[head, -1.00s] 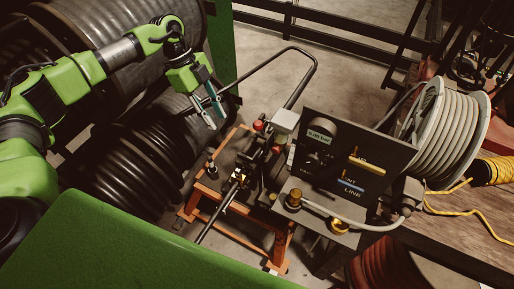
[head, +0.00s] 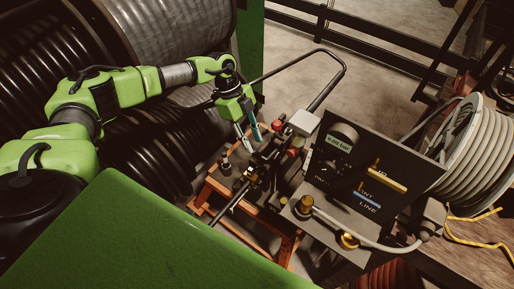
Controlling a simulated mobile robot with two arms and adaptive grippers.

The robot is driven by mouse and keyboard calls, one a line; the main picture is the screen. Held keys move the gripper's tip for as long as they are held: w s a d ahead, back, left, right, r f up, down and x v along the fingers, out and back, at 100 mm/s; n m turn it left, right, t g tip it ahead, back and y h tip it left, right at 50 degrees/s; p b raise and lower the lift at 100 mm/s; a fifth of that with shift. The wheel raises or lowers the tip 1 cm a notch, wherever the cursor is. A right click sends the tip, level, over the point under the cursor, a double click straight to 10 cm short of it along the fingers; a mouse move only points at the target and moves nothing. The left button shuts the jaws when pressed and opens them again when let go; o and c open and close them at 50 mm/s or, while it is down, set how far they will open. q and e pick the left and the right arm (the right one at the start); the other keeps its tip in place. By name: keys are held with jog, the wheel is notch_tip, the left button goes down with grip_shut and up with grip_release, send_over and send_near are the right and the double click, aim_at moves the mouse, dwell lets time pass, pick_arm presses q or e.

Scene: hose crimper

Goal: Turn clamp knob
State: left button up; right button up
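The hose crimper (head: 345,185) stands right of centre, with a dark panel, a yellow lever (head: 388,180) and a blue lever (head: 366,197). Red knobs (head: 277,125) sit on its clamp side, and a brass knob (head: 304,206) is at the front. I cannot tell for sure which one is the clamp knob. My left gripper (head: 248,137) is just left of the red knobs, pointing down with its two fingers apart and nothing between them. Whether it touches the machine is unclear. My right gripper is not in view.
An orange stand (head: 216,185) carries the clamp side. Large black hose reels (head: 150,150) fill the left, behind my arm. A white hose reel (head: 480,145) stands at the right above a wooden bench (head: 455,268). A long bent handle (head: 327,90) rises behind the machine.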

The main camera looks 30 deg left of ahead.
aim_at(259, 154)
pick_arm(q)
jog(key=shift+p+x, duration=0.35)
jog(key=shift+x, duration=2.2)
jog(key=shift+w, duration=0.1)
grip_shut()
